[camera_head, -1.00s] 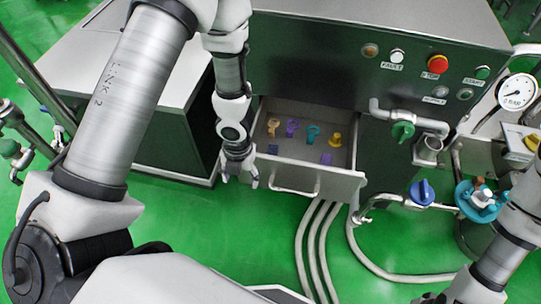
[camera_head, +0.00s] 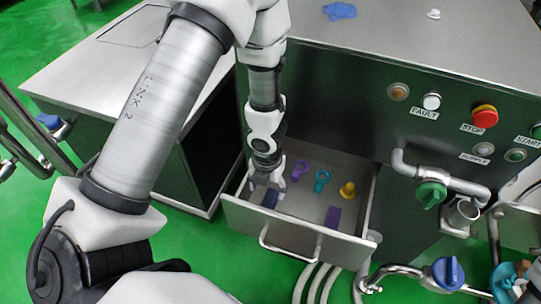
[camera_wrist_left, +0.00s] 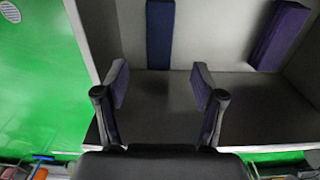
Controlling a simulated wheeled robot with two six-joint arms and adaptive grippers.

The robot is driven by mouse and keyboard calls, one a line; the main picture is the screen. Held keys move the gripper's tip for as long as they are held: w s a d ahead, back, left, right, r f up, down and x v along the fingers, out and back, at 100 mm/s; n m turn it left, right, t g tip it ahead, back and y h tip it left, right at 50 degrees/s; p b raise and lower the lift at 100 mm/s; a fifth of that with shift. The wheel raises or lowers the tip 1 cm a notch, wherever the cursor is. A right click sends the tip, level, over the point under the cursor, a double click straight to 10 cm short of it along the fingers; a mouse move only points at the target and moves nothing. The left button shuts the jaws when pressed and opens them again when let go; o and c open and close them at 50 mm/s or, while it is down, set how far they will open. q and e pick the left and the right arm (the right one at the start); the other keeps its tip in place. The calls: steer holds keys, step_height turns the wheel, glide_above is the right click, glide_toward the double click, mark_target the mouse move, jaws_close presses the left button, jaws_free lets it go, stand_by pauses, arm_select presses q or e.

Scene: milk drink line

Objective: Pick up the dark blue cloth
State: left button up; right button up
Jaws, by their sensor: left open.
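The dark blue cloth (camera_head: 270,198), a small folded block, lies in the open drawer (camera_head: 288,238) near its front left corner. It also shows in the left wrist view as a dark blue strip (camera_wrist_left: 160,35) at the top middle. My left gripper (camera_head: 266,186) is over the drawer's left part, just behind and above the cloth in the head view, and hides part of it. In the left wrist view the gripper (camera_wrist_left: 160,82) is open and empty, its fingers apart, with the cloth beyond them. My right gripper is not in view.
The drawer also holds a purple block (camera_head: 333,217), a purple tool (camera_head: 299,170), a teal tool (camera_head: 322,180) and a yellow piece (camera_head: 347,190). A brighter blue crumpled cloth (camera_head: 339,11) lies on the cabinet top. Pipes and a green valve (camera_head: 430,194) stand right of the drawer.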

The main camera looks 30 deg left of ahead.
mark_target(268, 204)
arm_select(q)
steer(key=shift+w+f+b, duration=0.2)
steer(key=shift+f+b, duration=0.45)
steer(key=shift+f, duration=0.55)
step_height(268, 204, down, 7)
steer(key=b, duration=0.7)
steer(key=shift+a, duration=0.1)
steer(key=shift+r, duration=0.15)
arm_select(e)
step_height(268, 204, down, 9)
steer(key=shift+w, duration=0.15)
arm_select(q)
steer(key=shift+c, duration=0.4)
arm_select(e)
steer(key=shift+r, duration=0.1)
arm_select(q)
steer(key=shift+s, duration=0.1)
steer(key=c, duration=1.1)
